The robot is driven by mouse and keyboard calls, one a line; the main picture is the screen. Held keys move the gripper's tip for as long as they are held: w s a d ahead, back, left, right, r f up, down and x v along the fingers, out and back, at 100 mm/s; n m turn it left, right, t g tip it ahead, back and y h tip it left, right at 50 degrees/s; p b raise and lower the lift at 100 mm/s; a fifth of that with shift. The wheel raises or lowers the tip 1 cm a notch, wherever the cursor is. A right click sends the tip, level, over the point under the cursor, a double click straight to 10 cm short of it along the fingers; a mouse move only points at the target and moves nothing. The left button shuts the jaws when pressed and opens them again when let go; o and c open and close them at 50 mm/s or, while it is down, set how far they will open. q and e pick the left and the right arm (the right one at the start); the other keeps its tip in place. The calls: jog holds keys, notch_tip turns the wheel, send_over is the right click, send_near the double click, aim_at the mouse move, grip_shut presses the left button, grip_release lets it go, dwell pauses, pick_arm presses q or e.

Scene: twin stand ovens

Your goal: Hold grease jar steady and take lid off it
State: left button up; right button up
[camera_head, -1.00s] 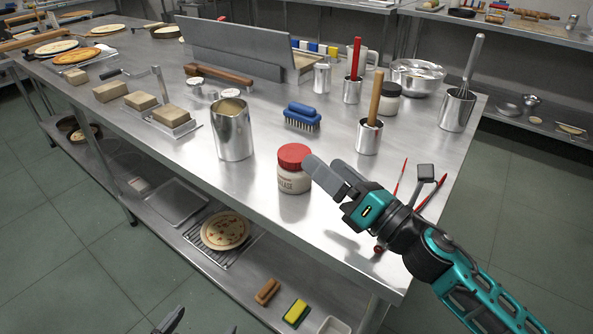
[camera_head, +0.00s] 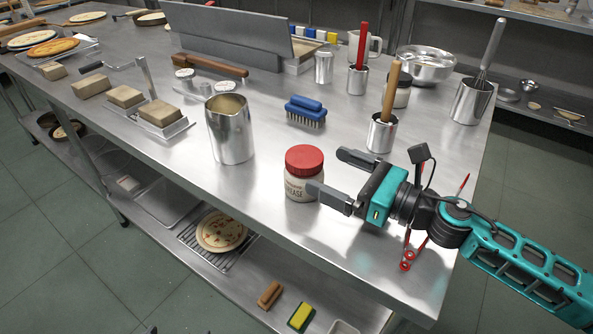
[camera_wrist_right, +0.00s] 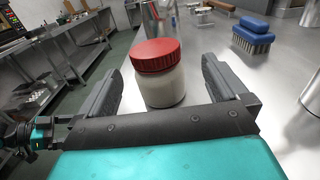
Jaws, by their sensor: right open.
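The grease jar (camera_head: 301,187) is a squat pale jar with a label. It stands upright on the steel table near its front edge. Its red lid (camera_head: 304,158) is on top. My right gripper (camera_head: 331,172) is open just right of the jar, fingers pointing at it. The near finger covers a little of the jar's lower right side. In the right wrist view the jar (camera_wrist_right: 162,88) stands ahead, between the lines of the two open fingers, with nothing gripped. Only a dark sliver, possibly my left gripper, shows at the head view's bottom edge.
A steel pitcher (camera_head: 230,130) stands left of the jar and a blue brush (camera_head: 305,111) behind it. A steel cup with a wooden handle (camera_head: 381,134) stands behind my right gripper. Red tongs (camera_head: 412,252) lie under my right wrist. The table before the pitcher is clear.

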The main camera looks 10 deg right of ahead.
aim_at(321, 166)
jog(key=x, duration=0.2)
jog(key=p+x, duration=0.1)
jog(key=x, duration=0.2)
jog(key=shift+w+a+r+p, duration=0.1)
jog(key=shift+a+r+p, duration=0.25)
jog(key=shift+a+p, duration=0.1)
jog(key=shift+w+a+f, duration=0.1)
jog(key=shift+w+a, duration=0.15)
jog(key=c, duration=1.3)
